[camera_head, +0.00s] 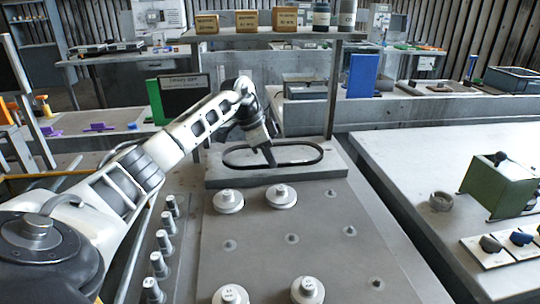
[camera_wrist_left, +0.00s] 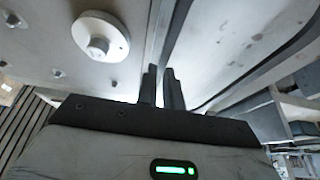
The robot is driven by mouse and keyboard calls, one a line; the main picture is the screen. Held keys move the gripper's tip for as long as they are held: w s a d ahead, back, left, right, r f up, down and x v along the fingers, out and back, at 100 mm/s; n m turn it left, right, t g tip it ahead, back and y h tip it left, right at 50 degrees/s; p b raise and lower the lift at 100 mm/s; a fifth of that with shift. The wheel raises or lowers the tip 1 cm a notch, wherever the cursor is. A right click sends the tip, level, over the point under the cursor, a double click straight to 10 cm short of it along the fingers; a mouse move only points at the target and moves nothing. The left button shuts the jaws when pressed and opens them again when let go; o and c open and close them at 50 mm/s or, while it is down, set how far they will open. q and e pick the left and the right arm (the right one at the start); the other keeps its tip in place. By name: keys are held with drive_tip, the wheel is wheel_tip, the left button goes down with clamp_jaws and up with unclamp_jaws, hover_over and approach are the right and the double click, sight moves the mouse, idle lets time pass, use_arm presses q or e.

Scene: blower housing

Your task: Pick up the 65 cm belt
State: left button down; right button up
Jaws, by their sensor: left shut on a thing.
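The belt (camera_head: 321,155) is a thin black oval loop. It lies on or just over a raised grey block (camera_head: 215,178) at the far end of the grey plate. My left gripper (camera_head: 270,157) reaches down at the loop's middle and is shut on the belt. The fingers hide part of the band. In the left wrist view, the fingers of my left gripper (camera_wrist_left: 163,85) are close together, and the dark band of the belt (camera_wrist_left: 262,75) curves away to the right. My right gripper is not in view.
White round pulleys (camera_head: 281,196) stand on the plate in front of the belt, with several small studs between them. Several grey pegs (camera_head: 164,242) line the left side. A shelf (camera_head: 270,34) with boxes stands behind. A green box (camera_head: 497,188) sits on the right table.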

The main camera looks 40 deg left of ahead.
use_arm(q)
drive_tip(key=r+p, duration=0.3)
drive_tip(key=shift+s+r, duration=0.2)
drive_tip(key=shift+s, duration=0.1)
drive_tip(key=s+d+r, duration=0.2)
drive_tip(key=s+r, duration=1.1)
drive_tip(key=shift+s+r+b, duration=0.15)
drive_tip(key=shift+b, duration=0.25)
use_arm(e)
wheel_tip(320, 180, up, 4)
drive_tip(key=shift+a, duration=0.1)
